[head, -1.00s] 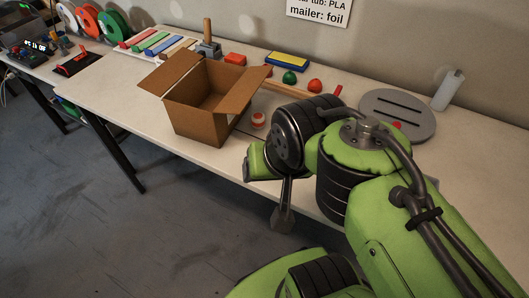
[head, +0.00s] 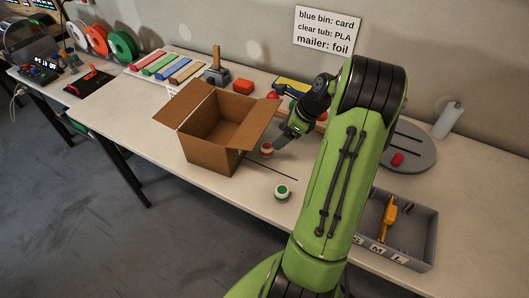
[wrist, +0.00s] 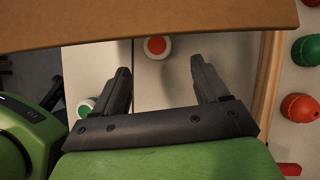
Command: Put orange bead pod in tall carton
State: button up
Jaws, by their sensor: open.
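The orange bead pod, a small white round pod with an orange-red top (head: 267,150), stands on the bench just right of the tall carton. It also shows in the wrist view (wrist: 156,46), ahead of and between my fingers. The tall carton (head: 206,149) is an open brown box with its flaps spread; one flap (wrist: 130,22) crosses the top of the wrist view. My gripper (head: 275,145) is open and empty, close to the pod's right side in the head view.
A similar pod with a green top (head: 282,193) stands nearer the bench's front edge, and left of my fingers in the wrist view (wrist: 86,106). A grey tray (head: 420,262) stands right of my arm.

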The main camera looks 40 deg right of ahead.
aim_at(269, 146)
jog(key=b+x, duration=0.2)
jog(key=x, duration=0.6)
jog(key=shift+a+f+b, duration=0.15)
jog(key=shift+b, duration=0.15)
jog(key=shift+s, duration=0.1)
jog(key=shift+c, duration=0.5)
jog(key=c, duration=1.1)
notch_tip(269, 146, up, 8)
jog(key=p, duration=0.3)
jog(key=shift+s+f, duration=0.2)
jog(key=shift+f, duration=0.05)
jog(key=shift+c, duration=0.2)
jog(key=s+d+p, duration=0.1)
jog(key=s+d, duration=0.2)
jog(key=s, duration=0.6)
jog(key=s+d+p, duration=0.1)
jog(key=s+d, duration=0.2)
jog(key=s, duration=0.6)
jog(key=shift+s+d, duration=0.25)
jog(key=shift+d, duration=0.1)
